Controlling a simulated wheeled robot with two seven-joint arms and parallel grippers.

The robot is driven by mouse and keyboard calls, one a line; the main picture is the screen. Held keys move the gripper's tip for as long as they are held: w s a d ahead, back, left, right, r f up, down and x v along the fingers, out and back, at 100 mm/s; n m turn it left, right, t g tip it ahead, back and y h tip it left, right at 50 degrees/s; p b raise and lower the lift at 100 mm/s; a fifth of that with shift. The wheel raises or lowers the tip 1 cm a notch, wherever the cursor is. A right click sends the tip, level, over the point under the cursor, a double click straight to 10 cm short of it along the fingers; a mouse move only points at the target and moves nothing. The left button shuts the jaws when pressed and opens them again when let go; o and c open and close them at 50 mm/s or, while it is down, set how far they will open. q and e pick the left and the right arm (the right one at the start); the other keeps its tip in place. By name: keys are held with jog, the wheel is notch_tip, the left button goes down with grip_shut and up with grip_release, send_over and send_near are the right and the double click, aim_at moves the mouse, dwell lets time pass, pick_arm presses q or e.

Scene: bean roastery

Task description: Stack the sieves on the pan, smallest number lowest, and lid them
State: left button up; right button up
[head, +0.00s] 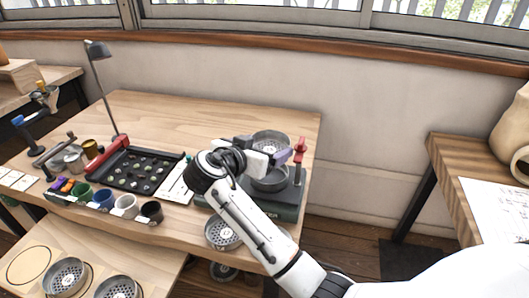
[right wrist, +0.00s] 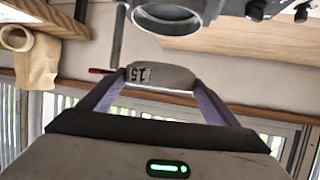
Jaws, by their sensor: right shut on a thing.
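My right gripper (head: 264,150) is shut on a round metal sieve (head: 271,140), one finger on each side. In the right wrist view the label "15" shows on the wall of this sieve (right wrist: 145,75). The sieve is held above a metal pan (head: 270,181) on the dark green shaker base (head: 288,212); a gap seems to show between them. Another perforated sieve (head: 222,233) lies at the table's front edge. Two more sieves, one at the left (head: 65,277) and one beside it (head: 115,289), lie on the lower front table. Their numbers are unreadable. I cannot make out the lid.
A red-topped post (head: 299,152) stands close to the right of the held sieve. The table's back is clear.

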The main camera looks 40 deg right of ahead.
jog(key=shift+f+b, duration=0.95)
jog(key=shift+f, duration=0.5)
jog(key=shift+f+b, duration=0.7)
jog(key=shift+f, duration=0.25)
pick_arm(q)
jog(key=shift+w+d+f+b, duration=0.3)
jog(key=shift+w+d+f, duration=0.05)
jog(key=shift+f, duration=0.25)
jog(key=shift+w+d+f+b, duration=0.25)
jog(key=shift+w+d+f, duration=0.1)
jog(key=shift+f, duration=0.25)
pick_arm(e)
jog(key=shift+f, duration=0.75)
pick_arm(q)
jog(key=shift+s, duration=0.15)
jog(key=shift+a+f, duration=0.1)
jog(key=shift+a, duration=0.1)
pick_arm(e)
jog(key=shift+s+a, duration=0.1)
jog(key=shift+a, duration=0.05)
pick_arm(q)
jog(key=shift+f+b, duration=0.4)
jog(key=shift+b, duration=0.05)
pick_arm(e)
jog(key=shift+f, duration=0.5)
jog(key=o, duration=0.8)
